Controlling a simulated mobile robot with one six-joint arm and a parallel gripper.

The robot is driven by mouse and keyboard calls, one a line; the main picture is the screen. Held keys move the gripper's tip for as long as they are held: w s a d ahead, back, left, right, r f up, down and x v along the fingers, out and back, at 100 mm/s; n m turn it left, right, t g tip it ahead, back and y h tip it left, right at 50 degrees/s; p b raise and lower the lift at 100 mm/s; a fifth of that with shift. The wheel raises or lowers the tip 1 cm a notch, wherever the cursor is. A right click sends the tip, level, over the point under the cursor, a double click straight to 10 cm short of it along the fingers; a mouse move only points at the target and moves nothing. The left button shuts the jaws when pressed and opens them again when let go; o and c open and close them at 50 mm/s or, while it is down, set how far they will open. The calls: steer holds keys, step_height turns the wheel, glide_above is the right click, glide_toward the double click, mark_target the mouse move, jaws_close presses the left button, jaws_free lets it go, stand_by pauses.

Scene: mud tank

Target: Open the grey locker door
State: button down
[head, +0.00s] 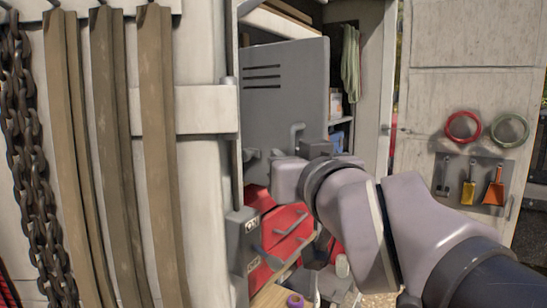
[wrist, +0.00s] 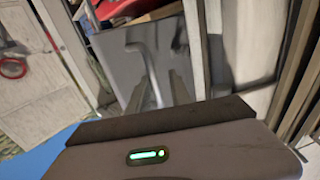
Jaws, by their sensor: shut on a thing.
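The grey locker door (head: 285,85) has dark vent slots near its top and stands inside the white cabinet, left of the shelves. Its pale bent handle (head: 297,130) shows just above my gripper (head: 290,157). In the wrist view the grey door (wrist: 125,50) lies ahead, with the handle (wrist: 150,75) reaching down between the fingers of my gripper (wrist: 155,88). The gripper is shut on the handle. My wrist hides the door's lower right part in the head view. How far the door stands open cannot be told.
Red drawers (head: 285,222) sit below the door. A towel (head: 350,60) hangs at the right. The open outer door (head: 460,60) carries coiled hoses and hand tools.

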steer(key=shift+a+f, duration=0.1)
steer(key=shift+a, duration=0.15)
steer(key=c, duration=1.4)
jaws_free()
steer(key=shift+s+a, duration=0.25)
steer(key=shift+a, duration=0.3)
steer(key=shift+s+a, duration=0.2)
steer(key=shift+a, duration=0.3)
steer(key=shift+c, duration=0.2)
steer(key=shift+w+d, duration=0.1)
steer(key=shift+d, duration=0.4)
steer(key=shift+c, duration=0.3)
steer(key=shift+a+r, duration=0.1)
steer(key=shift+r, duration=0.15)
steer(key=shift+r, duration=0.1)
steer(key=b, duration=0.2)
steer(key=shift+s+a+f+b, duration=0.1)
steer(key=shift+s+f+b, duration=0.1)
steer(key=shift+f+b, duration=0.1)
